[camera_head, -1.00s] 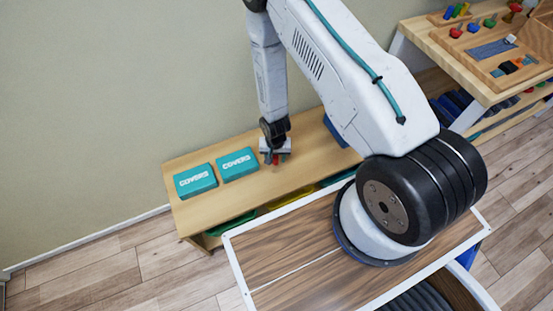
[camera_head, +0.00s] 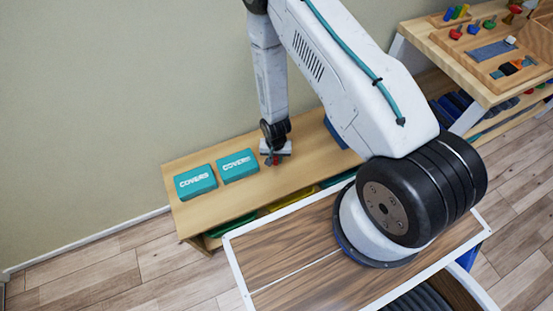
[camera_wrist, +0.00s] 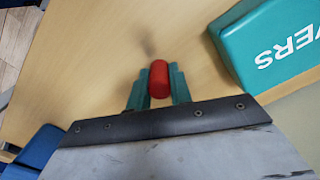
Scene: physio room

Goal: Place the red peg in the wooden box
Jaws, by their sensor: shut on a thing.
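The red peg (camera_wrist: 158,84) is between the teal fingers of my gripper (camera_wrist: 157,88) in the wrist view, which are shut on it. In the head view, my gripper (camera_head: 273,160) is over the low wooden bench (camera_head: 300,173), right of the teal boxes, with a little of the red peg showing. A soft shadow lies near the peg on the bench top; I cannot tell whether the peg touches it. Wooden tray-like holders with coloured pieces (camera_head: 520,67) are on the table at upper right; I cannot tell whether one is the wooden box.
Two teal boxes marked COVERS (camera_head: 195,182) (camera_head: 238,165) are on the bench left of my gripper; one also shows in the wrist view (camera_wrist: 270,45). A blue object (camera_head: 335,131) is to the right. The wooden table (camera_head: 440,42) stands at upper right, with shelves below.

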